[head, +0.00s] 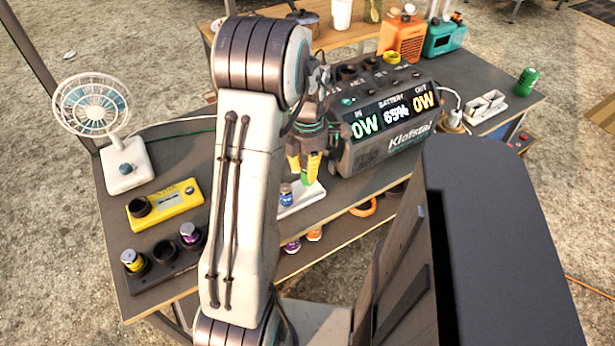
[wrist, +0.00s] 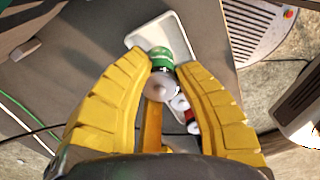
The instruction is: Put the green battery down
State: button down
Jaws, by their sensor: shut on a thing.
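The green battery (wrist: 160,58) is between the yellow fingers of my gripper (wrist: 162,80), with its silver end towards the wrist camera. In the head view my gripper (head: 302,170) is shut on it, and a bit of green shows at the fingers. It is over the front of the table, by a white tray (head: 308,197). The tray (wrist: 178,22) also shows behind the battery in the wrist view. A blue-banded battery (head: 286,193) stands at the tray's left end. I cannot tell whether the green battery touches the tray.
A power station (head: 395,135) stands close to the right of my gripper. A yellow device (head: 165,205), a dark holder (head: 162,267) with two batteries and a fan (head: 125,165) are at the left. A green can (head: 527,80) and a white holder (head: 485,107) are at the right.

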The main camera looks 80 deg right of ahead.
aim_at(307, 180)
jog(key=shift+f+p, duration=0.4)
jog(key=shift+f, duration=1.55)
jog(key=shift+f, duration=0.15)
jog(key=c, duration=1.1)
grip_release()
jog(key=shift+o, duration=0.2)
